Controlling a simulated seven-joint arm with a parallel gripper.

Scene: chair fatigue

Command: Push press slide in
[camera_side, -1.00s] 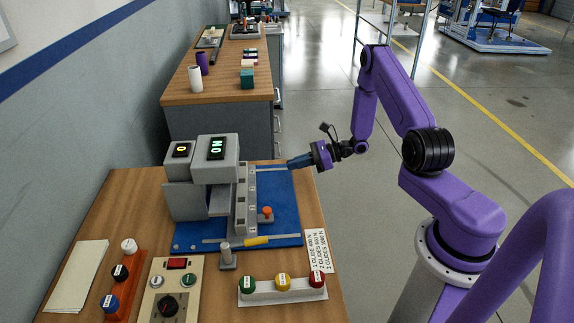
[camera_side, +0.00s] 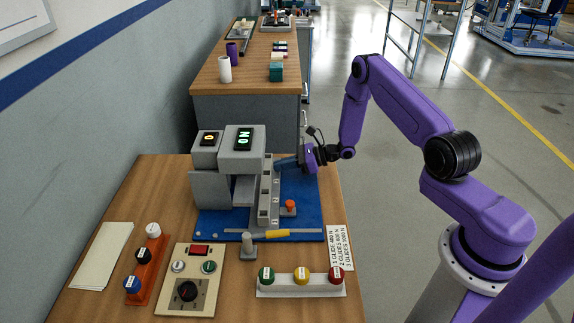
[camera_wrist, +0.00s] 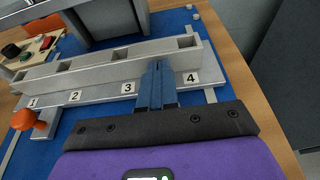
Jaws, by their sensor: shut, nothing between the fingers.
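The press slide is a long grey bar (camera_wrist: 110,69) with square pockets, beside labels 1 to 4 in the wrist view. In the side view the slide (camera_side: 266,193) stands along the right side of the grey press (camera_side: 241,160), whose display reads "ON". My gripper (camera_wrist: 156,72) is shut and empty, its blue fingers against or very near the slide's side between labels 3 and 4; exact contact is unclear. In the side view my gripper (camera_side: 277,163) reaches the slide's far end from the right. An orange knob (camera_wrist: 22,119) stands by label 1.
A blue base plate (camera_side: 308,190) lies under the press. Free floor lies to the right.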

